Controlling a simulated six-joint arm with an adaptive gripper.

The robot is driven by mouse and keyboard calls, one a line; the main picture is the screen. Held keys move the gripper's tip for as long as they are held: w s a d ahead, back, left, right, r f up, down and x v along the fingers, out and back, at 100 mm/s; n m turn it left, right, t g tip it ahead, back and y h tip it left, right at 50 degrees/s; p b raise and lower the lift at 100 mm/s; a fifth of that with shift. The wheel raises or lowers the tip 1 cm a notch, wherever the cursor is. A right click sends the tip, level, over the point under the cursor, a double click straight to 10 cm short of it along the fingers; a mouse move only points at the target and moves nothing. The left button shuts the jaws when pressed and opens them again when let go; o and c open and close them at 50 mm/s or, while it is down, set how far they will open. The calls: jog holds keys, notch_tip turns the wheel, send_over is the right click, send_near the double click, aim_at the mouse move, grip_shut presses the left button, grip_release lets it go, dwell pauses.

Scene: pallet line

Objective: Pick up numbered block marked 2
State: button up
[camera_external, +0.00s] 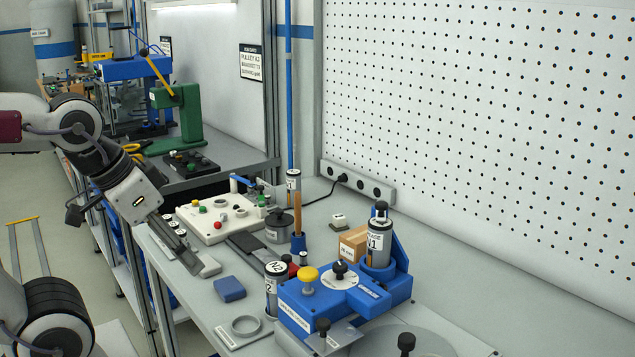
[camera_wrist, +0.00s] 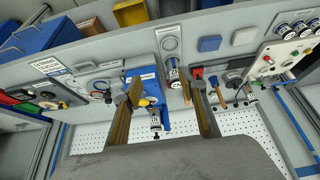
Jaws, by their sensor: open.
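A grey and black cylinder marked 2 (camera_external: 273,288), with N2 on its top, stands upright on the bench just left of the blue fixture. It also shows in the wrist view (camera_wrist: 174,74), beyond and between my fingertips. My gripper (camera_external: 190,255) is open and empty, up and left of the cylinder in the external view and apart from it. In the wrist view its two fingers (camera_wrist: 165,88) are spread wide. The cylinder's lower right side is partly hidden by the blue fixture in the external view.
The blue fixture (camera_external: 318,307) with knobs holds a cylinder marked 1 (camera_external: 379,243). A ring plate (camera_external: 243,330), a blue block (camera_external: 229,289) and a white control panel (camera_external: 218,216) lie nearby. A brown rod (camera_external: 297,213) stands behind. The pegboard wall (camera_external: 480,120) bounds the back.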

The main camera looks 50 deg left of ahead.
jog(key=w+r+n+h, duration=0.1)
jog(key=w+r+n, duration=0.3)
jog(key=w+n, duration=0.7)
jog(key=n+t, duration=0.3)
jog(key=n, duration=2)
send_over(334, 218)
jog(key=s+a, duration=0.1)
jog(key=s, duration=0.4)
jog(key=shift+h, duration=0.4)
jog(key=shift+s+a+f, duration=0.1)
jog(key=shift+f, duration=5)
jog(key=shift+s+a+f, duration=0.1)
jog(key=shift+f, duration=5)
jog(key=shift+d+f, duration=0.1)
jog(key=shift+x, duration=1.25)
jog(key=shift+w, duration=0.1)
